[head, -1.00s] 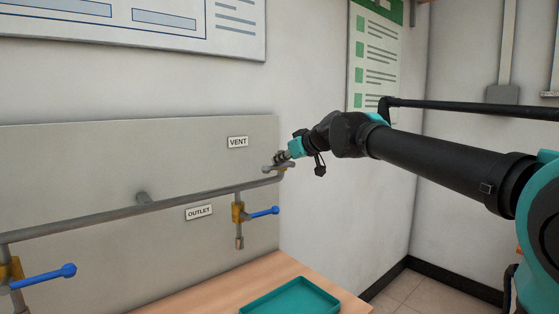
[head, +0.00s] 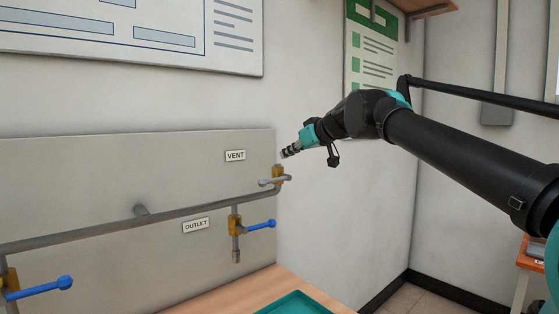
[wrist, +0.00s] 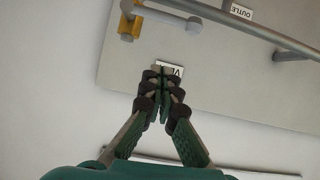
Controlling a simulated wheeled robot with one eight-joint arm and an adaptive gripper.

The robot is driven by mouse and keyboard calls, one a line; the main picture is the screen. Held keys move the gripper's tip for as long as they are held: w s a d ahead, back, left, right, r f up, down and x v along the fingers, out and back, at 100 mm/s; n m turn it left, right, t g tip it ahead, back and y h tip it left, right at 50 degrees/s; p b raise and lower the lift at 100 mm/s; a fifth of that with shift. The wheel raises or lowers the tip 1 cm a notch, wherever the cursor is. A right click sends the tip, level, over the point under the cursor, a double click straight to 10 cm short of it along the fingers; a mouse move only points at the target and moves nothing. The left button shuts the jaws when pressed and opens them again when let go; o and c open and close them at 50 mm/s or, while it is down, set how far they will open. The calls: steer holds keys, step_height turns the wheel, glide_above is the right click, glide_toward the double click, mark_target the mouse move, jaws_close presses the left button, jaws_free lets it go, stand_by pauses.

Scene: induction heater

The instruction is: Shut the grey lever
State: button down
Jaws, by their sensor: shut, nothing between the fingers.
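The grey lever (head: 270,181) sits on the brass-coloured vent valve (head: 279,174) at the right end of the pipe, below the VENT label. It points left, roughly level and crosswise to the short upright pipe end. In the wrist view the grey lever (wrist: 168,16) extends right from the yellow valve body (wrist: 129,24) near the top. My gripper (head: 285,154) is above the lever and apart from it. In the wrist view my gripper (wrist: 160,78) has its fingertips together, empty, overlapping the VENT label.
A blue-handled valve (head: 262,225) hangs below the pipe by the OUTLET label, and another blue lever (head: 45,287) is at lower left. The grey pipe (head: 90,231) runs along the panel (head: 60,180). A teal tray (head: 295,304) lies on the wooden table.

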steer(key=shift+v, duration=1.4)
steer(key=s+d+f+m+g+h, duration=0.1)
steer(key=s+d+f, duration=0.15)
steer(key=f, duration=0.85)
steer(key=s+d+f+m+g+h, duration=0.15)
steer(key=d+f, duration=0.25)
steer(key=f, duration=0.7)
steer(key=s+d+f+m+h, duration=0.15)
steer(key=d+f, duration=0.25)
steer(key=f, duration=0.6)
steer(key=s+d+f+m+g+h, duration=0.1)
steer(key=s+d+f, duration=0.2)
steer(key=s+f, duration=0.2)
steer(key=s+d+f+m+h, duration=0.2)
steer(key=s+d+f, duration=0.2)
steer(key=f, duration=0.6)
steer(key=s+d+f+m+g+h, duration=0.1)
steer(key=s+d+f+m+h, duration=0.1)
steer(key=s+d+f, duration=0.2)
step_height(320, 180, down, 3)
steer(key=s, duration=0.3)
steer(key=shift+d+g, duration=0.25)
steer(key=shift+g, duration=0.1)
steer(key=shift+f, duration=0.15)
